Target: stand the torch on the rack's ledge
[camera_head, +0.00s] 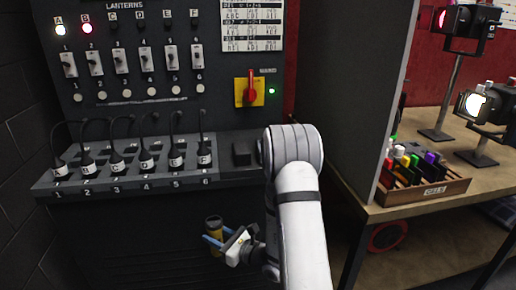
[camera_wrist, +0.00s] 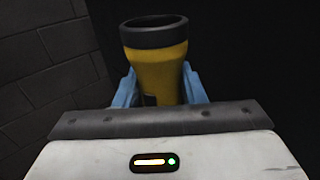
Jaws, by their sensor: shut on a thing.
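The torch (camera_wrist: 158,66) is yellow with a dark, wide head at its top end. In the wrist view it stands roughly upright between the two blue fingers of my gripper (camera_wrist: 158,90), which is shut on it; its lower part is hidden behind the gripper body. In the head view the torch (camera_head: 213,229) shows small, held by my gripper (camera_head: 214,241) low in front of the dark rack (camera_head: 150,240). The rack's ledge (camera_head: 125,188) carries a row of black plugs numbered 1 to 6. The torch is below the ledge's front edge and apart from it.
A small black block (camera_head: 241,153) sits at the ledge's right end. Above are lantern sliders (camera_head: 120,60), two lit lamps A and B, and a red-and-yellow switch (camera_head: 249,89). A grey partition (camera_head: 350,90) separates a wooden table (camera_head: 400,213) with a gels box (camera_head: 430,190) and spotlights.

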